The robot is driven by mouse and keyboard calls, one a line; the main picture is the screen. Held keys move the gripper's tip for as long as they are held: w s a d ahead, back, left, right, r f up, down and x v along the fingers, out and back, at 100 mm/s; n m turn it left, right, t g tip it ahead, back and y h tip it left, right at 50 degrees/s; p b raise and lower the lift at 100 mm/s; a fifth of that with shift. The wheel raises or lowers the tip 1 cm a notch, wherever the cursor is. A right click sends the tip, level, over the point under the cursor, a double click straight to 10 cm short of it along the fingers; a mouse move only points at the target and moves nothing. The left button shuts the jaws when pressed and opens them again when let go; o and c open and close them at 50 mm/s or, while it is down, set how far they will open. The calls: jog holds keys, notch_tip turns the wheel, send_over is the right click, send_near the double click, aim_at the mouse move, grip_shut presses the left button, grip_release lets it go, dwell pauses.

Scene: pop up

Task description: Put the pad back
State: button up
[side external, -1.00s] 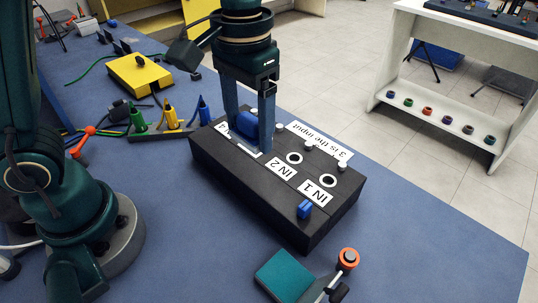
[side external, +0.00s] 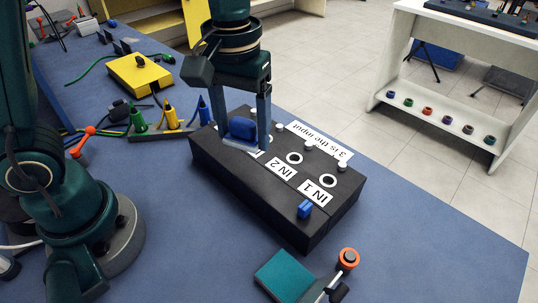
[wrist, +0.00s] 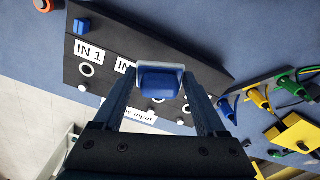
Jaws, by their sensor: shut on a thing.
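My gripper (side external: 243,135) is shut on a blue block (side external: 242,127), with one finger at each side of it. In the wrist view the block (wrist: 159,82) sits between the fingers with a pale grey rim around its far side. I take this block to be the pad. It is over the left end of a black box (side external: 265,206), seemingly just above its top; the exact gap cannot be told. The box has ringed holes labelled IN 1 (side external: 318,191) and IN 2 (side external: 281,169). The top beneath the block is hidden.
A small blue piece (side external: 304,209) sits on the box's near right end. A teal square (side external: 286,274) and an orange-ringed part (side external: 347,259) lie in front. Green, yellow and blue cone-tipped pieces (side external: 171,117) and a yellow box (side external: 140,73) stand at the left. The right tabletop is clear.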

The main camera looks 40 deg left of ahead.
jog(key=s+a+f+n, duration=0.2)
jog(key=a+f+n, duration=0.1)
jog(key=a+n, duration=0.45)
jog(key=n, duration=0.7)
send_over(175, 172)
jog(key=f, duration=0.2)
jog(key=shift+m, duration=0.25)
jog(key=shift+f, duration=3.75)
jog(key=shift+f, duration=0.1)
jog(key=o, duration=1)
jog(key=shift+r, duration=2.1)
